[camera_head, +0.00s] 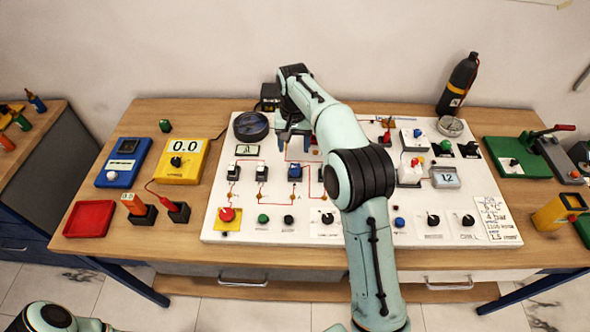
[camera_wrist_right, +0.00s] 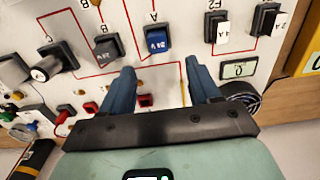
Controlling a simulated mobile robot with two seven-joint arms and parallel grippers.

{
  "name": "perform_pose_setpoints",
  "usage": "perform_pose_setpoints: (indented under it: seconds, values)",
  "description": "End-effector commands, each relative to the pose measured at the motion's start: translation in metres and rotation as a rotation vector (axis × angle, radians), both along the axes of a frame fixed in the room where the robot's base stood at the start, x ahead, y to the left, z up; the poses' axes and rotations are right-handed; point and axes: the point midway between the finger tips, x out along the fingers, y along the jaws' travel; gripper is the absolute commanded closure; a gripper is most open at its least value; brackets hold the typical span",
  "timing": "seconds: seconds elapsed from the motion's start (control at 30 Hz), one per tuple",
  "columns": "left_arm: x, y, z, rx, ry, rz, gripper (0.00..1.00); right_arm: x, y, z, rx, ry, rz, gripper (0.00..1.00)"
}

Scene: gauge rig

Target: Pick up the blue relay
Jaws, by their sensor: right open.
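The blue relay (camera_head: 294,171) sits upright on the white panel (camera_head: 232,187), in a row of similar black blocks joined by red lines. In the right wrist view the blue relay (camera_wrist_right: 157,41) shows a dark blue top with white marking, near the letter A. My right gripper (camera_head: 293,140) is open and empty. It hangs over the panel, behind the relay in the head view. In the right wrist view its blue fingers (camera_wrist_right: 160,68) are spread apart, with the relay beyond their tips and not touching them. My left gripper is out of view.
Black blocks (camera_wrist_right: 108,46) stand beside the relay. A dark round dial (camera_head: 251,126) is left of the gripper. Knobs and buttons line the panel's front. A red tray (camera_head: 89,218) and a yellow meter (camera_head: 182,161) lie left; a black bottle (camera_head: 458,84) stands behind.

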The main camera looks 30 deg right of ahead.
Motion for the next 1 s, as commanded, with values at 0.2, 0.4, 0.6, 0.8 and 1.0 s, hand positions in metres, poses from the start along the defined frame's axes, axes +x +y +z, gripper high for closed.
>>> perform_pose_setpoints:
  seconds: [0.2,0.4,0.6,0.8,1.0]
  values:
    - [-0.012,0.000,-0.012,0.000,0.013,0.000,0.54,-0.002,-0.001,-0.039,-0.001,0.004,0.000,0.38]
    - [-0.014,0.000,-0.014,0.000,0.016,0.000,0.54,-0.001,-0.001,-0.051,-0.001,0.002,0.000,0.38]
    - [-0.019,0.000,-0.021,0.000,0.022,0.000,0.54,-0.004,-0.002,-0.082,0.000,0.005,0.000,0.38]
    - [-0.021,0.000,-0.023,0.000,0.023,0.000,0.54,-0.003,-0.002,-0.097,-0.001,0.001,-0.001,0.38]
    - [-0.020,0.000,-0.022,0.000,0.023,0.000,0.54,-0.003,-0.002,-0.096,-0.001,0.000,-0.001,0.38]
